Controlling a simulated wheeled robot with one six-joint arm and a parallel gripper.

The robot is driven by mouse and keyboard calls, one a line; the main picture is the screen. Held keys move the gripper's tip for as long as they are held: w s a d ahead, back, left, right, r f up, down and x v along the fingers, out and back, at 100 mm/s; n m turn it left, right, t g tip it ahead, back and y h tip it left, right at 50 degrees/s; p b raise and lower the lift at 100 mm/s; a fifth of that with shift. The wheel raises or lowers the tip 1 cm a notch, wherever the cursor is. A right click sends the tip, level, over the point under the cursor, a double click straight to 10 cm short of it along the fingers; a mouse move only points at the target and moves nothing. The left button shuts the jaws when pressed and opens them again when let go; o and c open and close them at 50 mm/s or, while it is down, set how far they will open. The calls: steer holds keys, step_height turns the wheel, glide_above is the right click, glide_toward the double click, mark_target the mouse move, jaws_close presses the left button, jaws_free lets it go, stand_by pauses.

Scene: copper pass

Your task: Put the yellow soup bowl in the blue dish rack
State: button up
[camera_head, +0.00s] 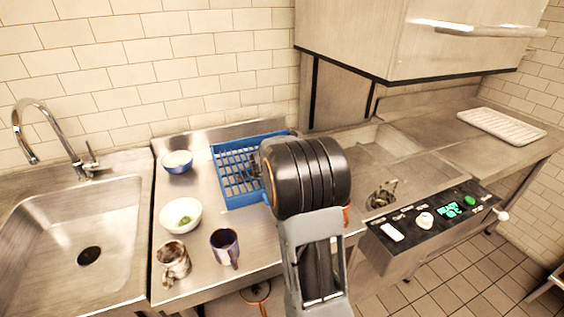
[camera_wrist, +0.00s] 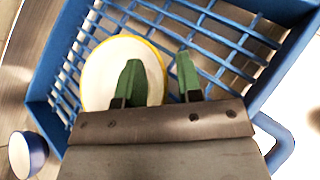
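The yellow soup bowl (camera_wrist: 98,72), pale inside with a yellow rim, is over the slatted floor of the blue dish rack (camera_wrist: 42,88) in the wrist view, inside its walls. It seems to rest there, though its underside is hidden. My gripper (camera_wrist: 160,68) is open, its two green fingers apart. One finger is over the bowl's inside and the other is beyond its right rim, with visible gaps to the rim. In the head view the rack (camera_head: 232,190) stands on the steel counter, and my arm hides the bowl and the fingers.
A sink (camera_head: 80,230) lies at far left. A white tray (camera_head: 503,126) lies at right.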

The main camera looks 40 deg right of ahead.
steer(key=shift+r, duration=0.1)
steer(key=v, duration=1.1)
steer(key=shift+s+a+p, duration=0.3)
steer(key=shift+a+p, duration=0.05)
steer(key=s+a+f+m+g+y, duration=0.2)
steer(key=s+a+m+y, duration=0.7)
steer(key=s+a+m, duration=0.8)
steer(key=a+f+m, duration=0.1)
steer(key=a+m, duration=0.1)
steer(key=m, duration=0.3)
steer(key=shift+f+g+y, duration=0.35)
steer(key=shift+g+y, duration=0.05)
steer(key=shift+a, duration=0.15)
steer(key=shift+r+p, duration=0.45)
steer(key=shift+r, duration=0.15)
